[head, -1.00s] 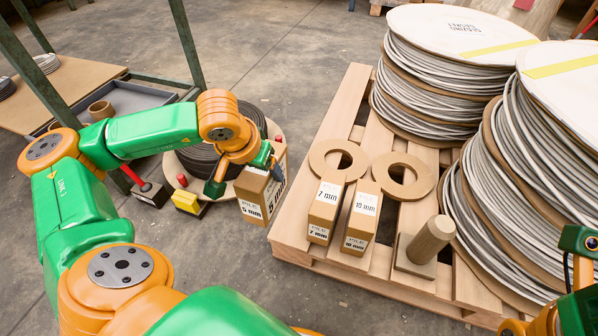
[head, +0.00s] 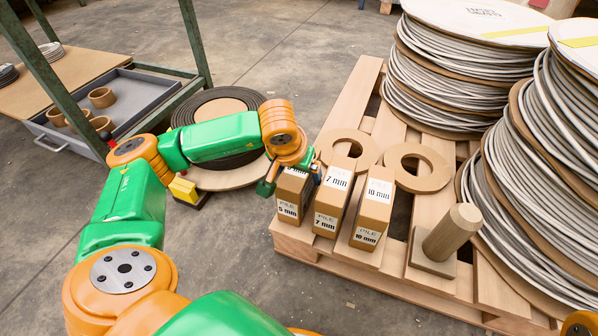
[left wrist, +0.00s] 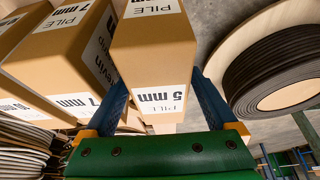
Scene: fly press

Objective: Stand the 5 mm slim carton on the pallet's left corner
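The 5 mm slim carton (head: 288,206) is upright at the pallet's near left corner, left of the 7 mm carton (head: 329,207). My left gripper (head: 291,175) is shut on its upper part, one finger on each side. In the left wrist view the 5 mm carton (left wrist: 152,55) sits between the blue fingers, close beside the 7 mm carton (left wrist: 60,55). I cannot tell whether its base touches the pallet (head: 398,285) or hangs slightly above it. My right gripper is out of view; only an orange part of that arm shows at bottom right.
The 10 mm carton (head: 372,215) stands right of the 7 mm one. Two cardboard rings (head: 418,168), a wooden peg on a base (head: 447,240) and big cable coils (head: 455,70) fill the pallet. A dark coil (head: 215,130) lies on the floor behind my left arm.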

